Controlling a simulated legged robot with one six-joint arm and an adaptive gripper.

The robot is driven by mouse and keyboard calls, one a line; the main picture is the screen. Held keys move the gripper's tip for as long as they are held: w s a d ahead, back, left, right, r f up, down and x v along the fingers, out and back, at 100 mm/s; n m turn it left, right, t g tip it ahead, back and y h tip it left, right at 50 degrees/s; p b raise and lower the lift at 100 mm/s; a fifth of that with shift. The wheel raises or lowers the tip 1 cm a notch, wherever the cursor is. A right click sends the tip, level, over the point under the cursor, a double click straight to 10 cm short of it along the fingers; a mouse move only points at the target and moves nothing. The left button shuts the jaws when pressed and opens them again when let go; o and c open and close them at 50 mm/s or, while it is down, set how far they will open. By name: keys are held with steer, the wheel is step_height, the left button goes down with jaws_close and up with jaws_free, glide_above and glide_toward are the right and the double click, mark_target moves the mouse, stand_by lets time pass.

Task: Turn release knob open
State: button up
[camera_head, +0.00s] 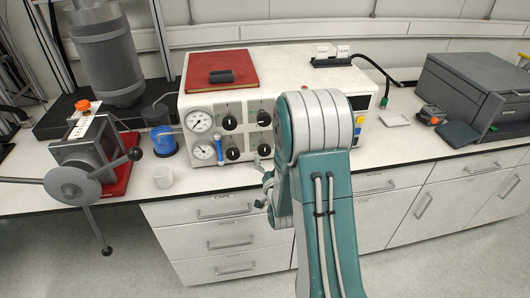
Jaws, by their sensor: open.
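A white control box (322,92) stands on the counter. Its front has two round gauges at the left, the upper gauge (199,121) and the lower gauge (203,151). Several black knobs sit to their right: upper left knob (230,122), upper right knob (264,118), lower left knob (232,154) and lower right knob (264,150). Their labels are too small to read, so I cannot tell which is the release knob. My gripper (262,188) is open, just below the lower right knob and in front of the counter edge, partly hidden by my arm.
A blue tube (219,152) stands by the lower left knob. A red book (222,69) lies on the box. Drawers (230,243) are below; a grey case (475,93) is right.

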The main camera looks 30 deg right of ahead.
mark_target(264, 153)
steer(key=w, duration=0.4)
steer(key=shift+w+d, duration=0.2)
steer(key=shift+w, duration=0.15)
steer(key=shift+w+d, duration=0.2)
steer(key=shift+d, duration=0.2)
steer(key=shift+a, duration=0.2)
steer(key=c, duration=1.1)
